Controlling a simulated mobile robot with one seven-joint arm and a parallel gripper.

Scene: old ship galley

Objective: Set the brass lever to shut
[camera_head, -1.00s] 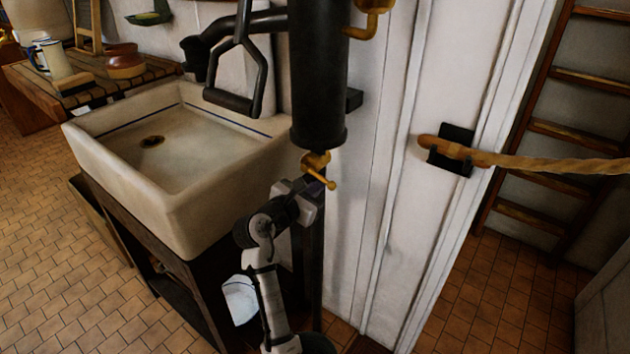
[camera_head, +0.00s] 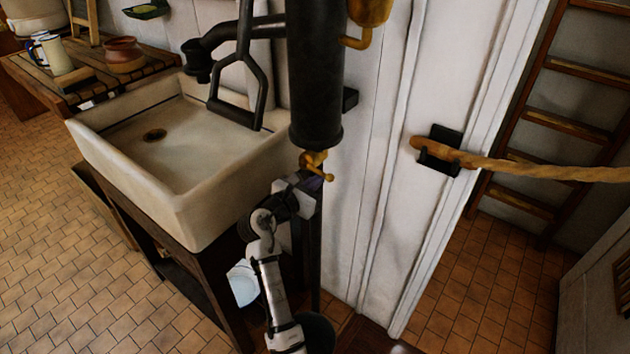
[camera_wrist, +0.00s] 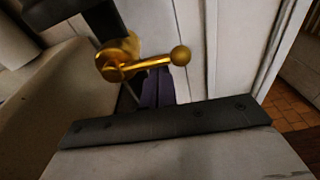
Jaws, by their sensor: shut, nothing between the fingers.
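The brass lever (camera_head: 325,174) is on a brass valve (camera_head: 312,160) under the black pump cylinder (camera_head: 316,80). In the wrist view the lever (camera_wrist: 152,63) runs from its round hub on the left to a ball end on the right, tilted slightly upward. My gripper (camera_head: 312,184) is just below the lever in the head view. In the wrist view my shut, dark purple fingers (camera_wrist: 157,92) are right under or behind the lever's arm and hold nothing. I cannot tell whether they touch it.
A white sink (camera_head: 180,190) stands to the left of the pump, with the pump handle (camera_head: 238,90) above it. A rope (camera_head: 540,168) hangs from a bracket on the white door frame (camera_head: 385,200) at right. A wooden ladder (camera_head: 560,120) stands beyond.

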